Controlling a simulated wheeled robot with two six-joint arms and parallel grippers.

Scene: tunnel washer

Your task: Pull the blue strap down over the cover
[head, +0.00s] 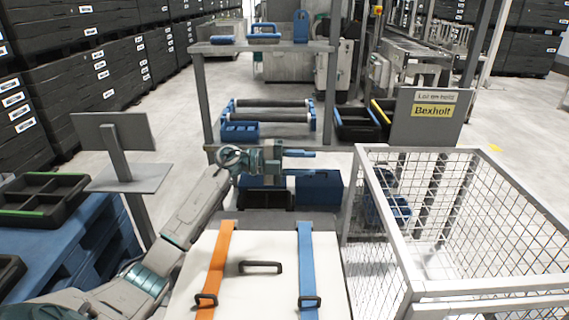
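The white cover (262,292) lies at the bottom middle of the head view, with a dark handle (260,267) on it. The blue strap (306,258) runs along the right part of the cover, from its far edge towards me, with a dark buckle (310,301) near the bottom of the view. An orange strap (217,260) with a similar buckle lies on the left part. My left gripper (304,163) is beyond the cover's far edge, above and apart from the blue strap's far end. Its two fingers point right with an empty gap between them. My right gripper is out of view.
A wire cage (450,290) with a grey frame stands close on the right. A grey rack (270,146) with blue boxes stands behind the cover. A sign panel (117,131) on a post and a blue pallet (75,245) with black trays are on the left.

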